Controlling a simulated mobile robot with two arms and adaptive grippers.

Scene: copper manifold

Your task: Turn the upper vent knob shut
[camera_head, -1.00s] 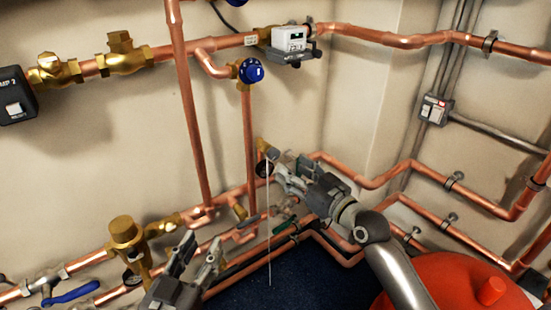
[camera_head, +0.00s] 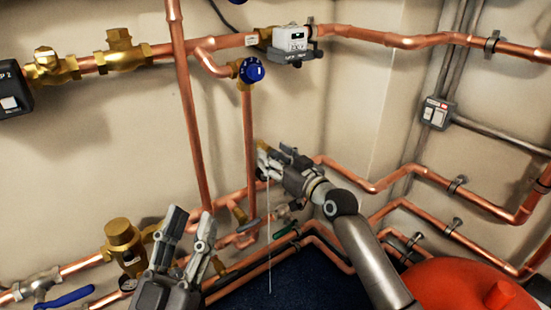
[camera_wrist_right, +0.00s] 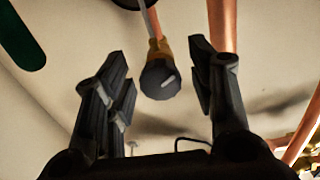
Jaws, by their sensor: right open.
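A dark round knob (camera_wrist_right: 160,80) with a pale mark sits on a brass stem in the right wrist view; I take it as the upper vent knob. It lies between the open fingers of my right gripper (camera_wrist_right: 159,62), with a gap on both sides. In the head view my right gripper (camera_head: 268,162) is at the wall, right of the vertical copper pipe, and mostly hides the knob; a bit of brass (camera_head: 261,145) shows there. My left gripper (camera_head: 192,228) is open and empty at the lower left, before the lower pipes.
A blue knob (camera_head: 252,70) is higher on the pipework, beside a white meter (camera_head: 291,39). Copper pipes (camera_head: 248,140) run close around my right gripper. A brass fitting (camera_head: 122,236) stands left of my left gripper. A red tank (camera_head: 455,285) is at lower right.

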